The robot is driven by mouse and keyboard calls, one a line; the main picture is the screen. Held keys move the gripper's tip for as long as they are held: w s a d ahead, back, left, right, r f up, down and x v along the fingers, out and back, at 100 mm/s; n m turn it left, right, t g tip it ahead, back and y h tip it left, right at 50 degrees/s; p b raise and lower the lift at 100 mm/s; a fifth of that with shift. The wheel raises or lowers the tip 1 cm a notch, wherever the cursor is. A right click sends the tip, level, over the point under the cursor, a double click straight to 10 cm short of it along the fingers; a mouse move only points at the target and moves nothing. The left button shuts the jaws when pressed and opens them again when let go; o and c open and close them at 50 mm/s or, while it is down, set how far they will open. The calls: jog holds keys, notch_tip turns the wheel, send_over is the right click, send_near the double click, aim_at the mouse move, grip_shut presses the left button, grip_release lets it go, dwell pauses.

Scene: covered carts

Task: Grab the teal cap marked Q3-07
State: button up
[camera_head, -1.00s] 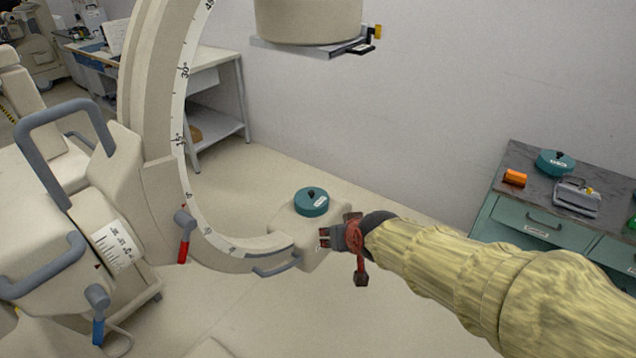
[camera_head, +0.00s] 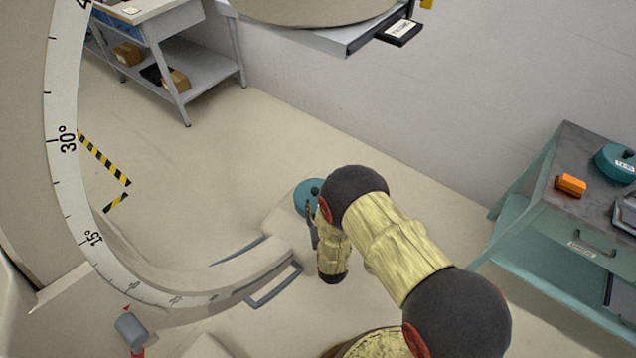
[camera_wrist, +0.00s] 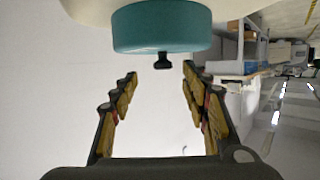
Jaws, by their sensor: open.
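A teal cap (camera_head: 306,194) with a black knob sits on the end block of the large curved arm, partly hidden behind my arm. It also shows large in the wrist view (camera_wrist: 162,28), where its black knob (camera_wrist: 163,61) lies just beyond and between my fingertips. No marking on it can be read. My gripper (camera_wrist: 160,71) is open and empty, with its fingers apart on either side of the knob's line. In the head view my gripper (camera_head: 312,228) is mostly hidden by my arm, close beside the cap. A second teal cap (camera_head: 617,163) with a small white label sits on the right bench.
The curved arm (camera_head: 64,180) with a degree scale fills the left. A grey handle (camera_head: 273,286) juts from its end block. A housing with a flat plate (camera_head: 355,38) hangs above. The right bench (camera_head: 570,150) holds an orange block (camera_head: 571,185). Open floor lies behind.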

jog(key=x, duration=0.2)
jog(key=b+x, duration=0.1)
jog(key=x, duration=0.2)
jog(key=b+x, duration=0.1)
jog(key=x, duration=0.1)
jog(key=shift+w+a+r, duration=0.25)
jog(key=shift+w, duration=0.05)
jog(key=shift+r, duration=0.1)
jog(key=c, duration=1.1)
grip_shut()
